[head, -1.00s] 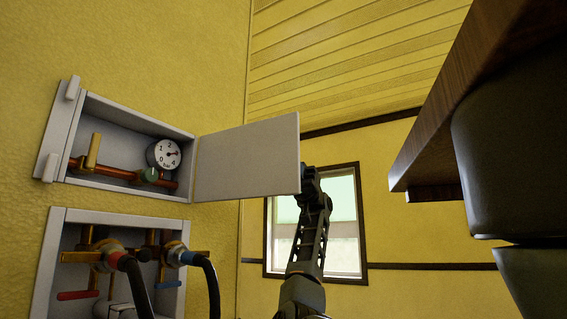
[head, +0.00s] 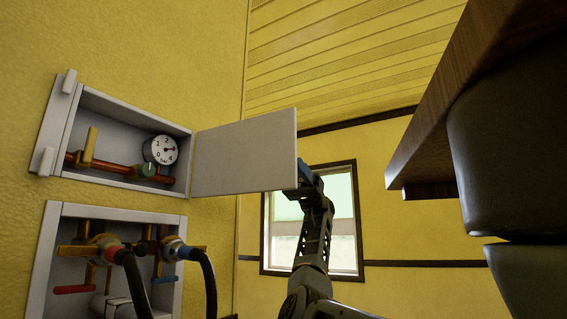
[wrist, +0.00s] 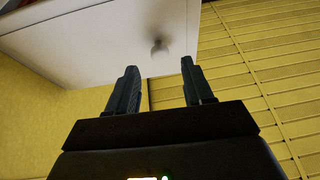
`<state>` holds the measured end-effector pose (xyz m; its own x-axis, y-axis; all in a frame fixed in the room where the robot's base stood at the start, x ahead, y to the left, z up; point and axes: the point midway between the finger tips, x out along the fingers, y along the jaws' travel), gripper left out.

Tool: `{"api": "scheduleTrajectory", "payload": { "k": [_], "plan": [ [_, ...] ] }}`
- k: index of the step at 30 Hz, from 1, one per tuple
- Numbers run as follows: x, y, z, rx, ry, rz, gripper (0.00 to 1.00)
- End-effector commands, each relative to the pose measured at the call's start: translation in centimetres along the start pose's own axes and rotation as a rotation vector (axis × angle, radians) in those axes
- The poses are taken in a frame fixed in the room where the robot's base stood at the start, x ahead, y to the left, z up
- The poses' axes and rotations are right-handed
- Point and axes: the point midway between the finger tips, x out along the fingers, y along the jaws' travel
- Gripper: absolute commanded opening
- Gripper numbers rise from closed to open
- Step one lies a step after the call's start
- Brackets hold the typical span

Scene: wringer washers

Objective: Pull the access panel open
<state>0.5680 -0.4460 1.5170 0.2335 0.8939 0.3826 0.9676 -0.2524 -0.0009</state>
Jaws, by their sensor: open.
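The access panel (head: 245,152) is a flat light grey door, swung wide open on the right side of the upper wall box (head: 118,95). The box shows a pressure gauge, a copper pipe and a green part inside. My gripper (head: 303,172) is at the panel's outer right edge in the head view, its fingers partly hidden behind the panel. In the wrist view my gripper (wrist: 160,82) is open, its two dark fingers apart. The panel (wrist: 110,45) fills the upper left there, with a small round knob (wrist: 159,49) between and beyond the fingertips. I cannot tell whether a finger touches the panel.
A lower wall box (head: 60,260) holds valves and dark hoses (head: 208,285). A wooden shelf or tabletop (head: 440,120) and a large dark rounded object (head: 510,170) fill the right side. A window (head: 340,215) is on the far wall. The space between panel and wooden edge looks clear.

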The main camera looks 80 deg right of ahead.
Motion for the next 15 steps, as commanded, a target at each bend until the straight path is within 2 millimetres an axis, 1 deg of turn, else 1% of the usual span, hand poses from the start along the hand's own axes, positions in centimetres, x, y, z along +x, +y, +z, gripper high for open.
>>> {"api": "scheduleTrajectory", "payload": {
  "k": [1, 6, 9, 15],
  "plan": [
    [-0.8, -0.1, 0.0, 0.000, 0.001, 0.000, 0.51],
    [-2.3, 0.0, 0.1, 0.002, -0.001, 0.000, 0.51],
    [-2.8, 0.0, 0.1, 0.001, 0.000, 0.001, 0.51],
    [-3.0, 0.0, 0.0, 0.000, 0.000, 0.000, 0.51]
  ]
}}
